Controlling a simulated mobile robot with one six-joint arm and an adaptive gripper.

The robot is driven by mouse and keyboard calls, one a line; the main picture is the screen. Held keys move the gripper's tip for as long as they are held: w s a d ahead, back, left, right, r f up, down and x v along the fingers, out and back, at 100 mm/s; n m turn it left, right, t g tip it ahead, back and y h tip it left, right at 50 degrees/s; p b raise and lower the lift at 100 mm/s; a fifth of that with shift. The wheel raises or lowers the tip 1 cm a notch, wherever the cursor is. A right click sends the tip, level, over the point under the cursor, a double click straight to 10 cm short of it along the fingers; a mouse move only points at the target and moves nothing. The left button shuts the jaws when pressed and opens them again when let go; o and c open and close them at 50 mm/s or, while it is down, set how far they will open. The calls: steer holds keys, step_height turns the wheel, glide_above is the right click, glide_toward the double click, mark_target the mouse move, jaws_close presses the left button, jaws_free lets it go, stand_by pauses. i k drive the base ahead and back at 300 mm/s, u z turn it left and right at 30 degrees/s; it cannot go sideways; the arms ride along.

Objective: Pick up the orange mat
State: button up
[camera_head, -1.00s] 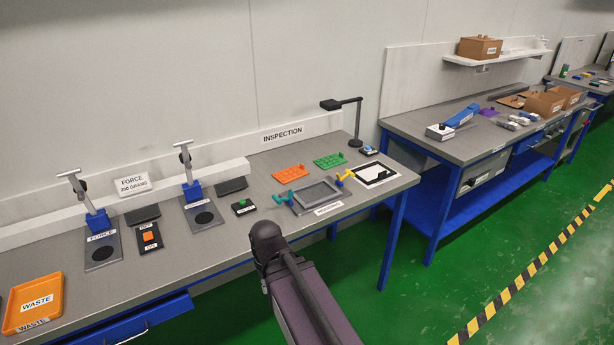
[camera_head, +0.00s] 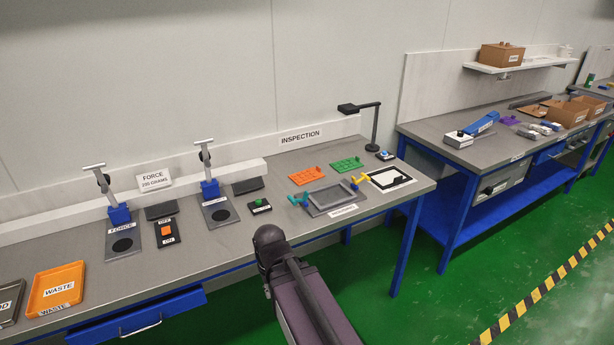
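The orange mat (camera_head: 306,175) lies flat on the grey inspection bench, left of a similar green mat (camera_head: 346,164). It looks like a small rectangle with a raised bit at its right end. It is in full view with nothing on it. My dark arm rises from the bottom middle of the view, in front of the bench edge and well short of the orange mat. My gripper's fingers cannot be made out.
A grey framed tray (camera_head: 331,197) with teal and yellow handles sits just in front of the mats. A black-framed white panel (camera_head: 390,179) is to its right. A lamp (camera_head: 375,125) stands behind. Force stands (camera_head: 215,190) and an orange waste tray (camera_head: 57,288) are to the left.

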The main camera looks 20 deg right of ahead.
mark_target(305, 177)
steer(key=u, duration=0.05)
steer(key=i, duration=0.9)
steer(key=z, duration=0.05)
